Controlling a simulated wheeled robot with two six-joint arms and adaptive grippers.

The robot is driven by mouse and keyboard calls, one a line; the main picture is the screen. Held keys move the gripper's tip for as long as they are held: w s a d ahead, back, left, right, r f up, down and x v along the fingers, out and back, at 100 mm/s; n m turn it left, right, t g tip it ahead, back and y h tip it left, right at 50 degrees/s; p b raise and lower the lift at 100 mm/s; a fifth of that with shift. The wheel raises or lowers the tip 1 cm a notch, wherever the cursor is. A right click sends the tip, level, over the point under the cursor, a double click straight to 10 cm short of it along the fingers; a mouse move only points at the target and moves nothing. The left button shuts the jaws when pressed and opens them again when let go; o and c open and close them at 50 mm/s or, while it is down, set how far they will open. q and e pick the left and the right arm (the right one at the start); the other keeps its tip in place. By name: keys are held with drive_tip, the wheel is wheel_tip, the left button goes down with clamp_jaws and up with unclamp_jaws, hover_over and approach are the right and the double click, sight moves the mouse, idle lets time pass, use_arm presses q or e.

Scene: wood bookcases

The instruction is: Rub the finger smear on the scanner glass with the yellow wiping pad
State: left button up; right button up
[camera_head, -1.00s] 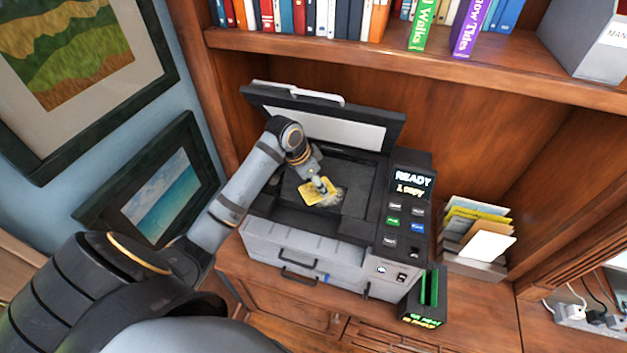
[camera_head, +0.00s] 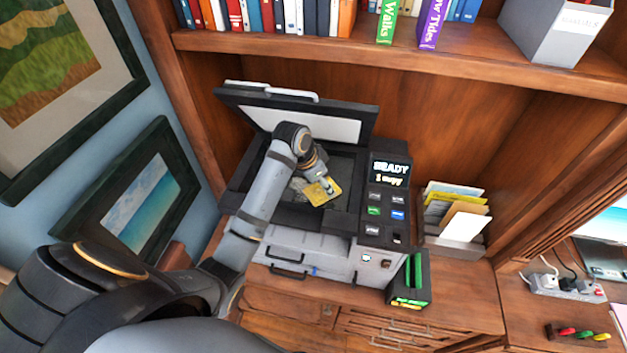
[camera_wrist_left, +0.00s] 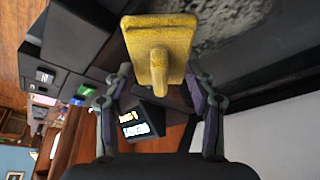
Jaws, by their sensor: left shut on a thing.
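The scanner's lid is up and its dark glass (camera_head: 343,166) is exposed. My left gripper (camera_head: 325,184) is over the right part of the glass, shut on the handle of the yellow wiping pad (camera_head: 318,194). The pad lies low at the glass; I cannot tell whether it touches. A pale grey smear (camera_head: 298,184) shows on the glass just left of the pad. In the left wrist view, my fingers (camera_wrist_left: 158,75) flank the handle of the pad (camera_wrist_left: 178,33), and the speckled smear (camera_wrist_left: 215,25) is beside it, partly hidden by the pad. My right gripper is not in view.
The raised lid (camera_head: 300,118) stands behind the glass. A button panel (camera_head: 385,205) with a lit display borders it on the right. A black and green holder (camera_head: 410,283) and a paper sorter (camera_head: 452,240) stand farther right. A book shelf (camera_head: 400,62) is above.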

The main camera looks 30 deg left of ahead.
sight(310, 186)
use_arm(q)
drive_tip(key=shift+d+f, duration=0.1)
drive_tip(key=shift+d, duration=0.2)
drive_tip(key=shift+a, duration=0.1)
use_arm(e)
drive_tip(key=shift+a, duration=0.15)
use_arm(q)
drive_tip(key=shift+a, duration=0.25)
drive_tip(key=shift+s+a, duration=0.2)
drive_tip(key=shift+a, duration=0.65)
drive_tip(key=shift+s+a, duration=0.2)
drive_tip(key=shift+a, duration=0.6)
drive_tip(key=shift+s+a, duration=0.2)
drive_tip(key=shift+a, duration=0.6)
drive_tip(key=shift+s+a, duration=0.2)
drive_tip(key=shift+a, duration=0.6)
drive_tip(key=shift+s+a, duration=0.25)
drive_tip(key=shift+a, duration=0.65)
drive_tip(key=shift+s+a, duration=0.2)
drive_tip(key=shift+a, duration=0.7)
drive_tip(key=shift+s+a, duration=0.1)
drive_tip(key=shift+a, duration=0.25)
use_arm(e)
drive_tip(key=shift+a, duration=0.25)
